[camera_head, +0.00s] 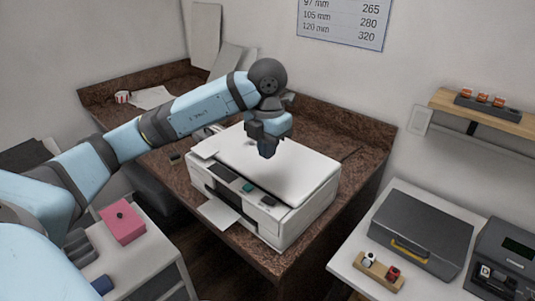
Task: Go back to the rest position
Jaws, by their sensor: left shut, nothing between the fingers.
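My left arm reaches in from the left in the head view. Its gripper (267,150) points down above the lid of a white printer (290,165). The fingers look closed together and hold nothing. I cannot tell whether they touch the lid. The printer stands on a brown corner counter (345,134), with a paper tray out at its front and small dark and green parts on its front panel. My right gripper is not in view.
A grey case (421,232) lies on a white table at the right, next to a dark device (507,258) and a small wooden holder (380,270). A wall shelf (490,112) is above. A pink box (122,223) sits on a white cabinet at lower left.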

